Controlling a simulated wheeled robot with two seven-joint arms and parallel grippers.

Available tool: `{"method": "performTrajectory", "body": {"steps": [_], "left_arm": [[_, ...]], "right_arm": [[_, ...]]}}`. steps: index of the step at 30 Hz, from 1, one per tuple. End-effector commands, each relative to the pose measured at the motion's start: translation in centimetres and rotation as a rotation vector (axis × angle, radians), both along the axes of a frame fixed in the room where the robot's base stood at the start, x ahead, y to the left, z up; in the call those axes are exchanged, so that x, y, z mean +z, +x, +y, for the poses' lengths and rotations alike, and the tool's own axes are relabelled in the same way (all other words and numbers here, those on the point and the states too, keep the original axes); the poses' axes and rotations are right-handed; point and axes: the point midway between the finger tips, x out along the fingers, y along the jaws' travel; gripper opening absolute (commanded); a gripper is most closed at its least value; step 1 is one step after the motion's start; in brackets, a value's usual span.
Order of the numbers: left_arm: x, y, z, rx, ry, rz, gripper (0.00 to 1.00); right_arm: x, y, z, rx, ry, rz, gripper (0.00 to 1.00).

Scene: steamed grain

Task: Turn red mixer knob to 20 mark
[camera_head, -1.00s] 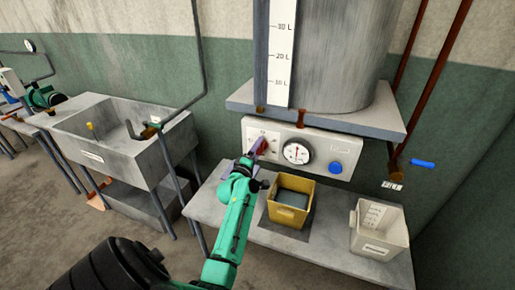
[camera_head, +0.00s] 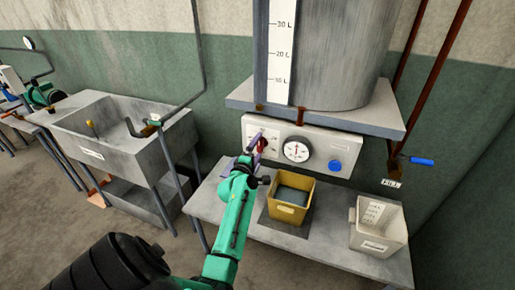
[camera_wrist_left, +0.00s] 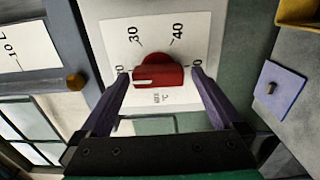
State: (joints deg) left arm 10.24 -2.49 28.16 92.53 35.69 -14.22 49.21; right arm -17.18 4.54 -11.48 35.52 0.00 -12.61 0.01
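The red mixer knob (camera_wrist_left: 160,72) sits on a white dial plate (camera_wrist_left: 178,25) marked 30 and 40, with marks ending in 0 at both sides partly hidden by my fingers. Its white pointer line is on its left side, pointing left toward the partly hidden mark. My left gripper (camera_wrist_left: 160,74) is open, one finger on each side of the knob with small gaps. In the head view the knob (camera_head: 262,145) shows just right of the gripper (camera_head: 252,148). My right gripper is not in view.
The control panel (camera_head: 318,160) also carries a round gauge (camera_head: 297,149) and a blue button (camera_head: 335,166). A yellow bin (camera_head: 290,198) and a white container (camera_head: 378,225) stand on the table below (camera_head: 330,250). A sink (camera_head: 120,135) is left.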

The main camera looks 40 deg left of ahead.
Motion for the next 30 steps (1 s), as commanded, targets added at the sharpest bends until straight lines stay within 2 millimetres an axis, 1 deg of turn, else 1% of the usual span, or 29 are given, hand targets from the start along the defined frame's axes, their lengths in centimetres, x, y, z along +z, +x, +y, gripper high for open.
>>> {"method": "performTrajectory", "body": {"steps": [6, 8, 10, 14, 16, 18, 22, 24, 26, 30], "left_arm": [[0.1, -0.2, 0.0, 0.001, 0.003, -0.001, 1.00], [0.2, -0.6, -0.1, 0.001, 0.004, -0.001, 1.00], [0.3, -1.5, -0.4, 0.002, 0.005, 0.001, 1.00], [0.3, -4.3, -1.4, 0.001, 0.005, 0.005, 1.00], [0.4, -6.2, -2.1, 0.001, 0.004, 0.004, 1.00], [0.2, -8.2, -2.8, 0.001, 0.004, 0.006, 1.00], [0.1, -11.3, -3.9, 0.001, 0.003, 0.004, 1.00], [-0.1, -12.5, -4.3, 0.000, 0.002, 0.003, 1.00], [0.0, -13.2, -4.6, 0.000, 0.002, 0.002, 1.00], [0.0, -13.8, -4.8, 0.000, 0.000, 0.000, 1.00]], "right_arm": [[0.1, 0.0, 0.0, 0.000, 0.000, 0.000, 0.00], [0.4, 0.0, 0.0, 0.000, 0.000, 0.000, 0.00], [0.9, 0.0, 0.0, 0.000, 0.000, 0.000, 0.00], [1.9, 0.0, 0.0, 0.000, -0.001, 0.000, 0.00], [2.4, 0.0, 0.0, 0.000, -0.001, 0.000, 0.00], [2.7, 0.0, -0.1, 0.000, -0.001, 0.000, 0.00], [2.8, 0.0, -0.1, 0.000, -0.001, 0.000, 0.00], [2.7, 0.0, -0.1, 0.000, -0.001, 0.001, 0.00], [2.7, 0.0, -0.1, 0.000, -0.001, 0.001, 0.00], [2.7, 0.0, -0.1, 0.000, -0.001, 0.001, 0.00]]}}
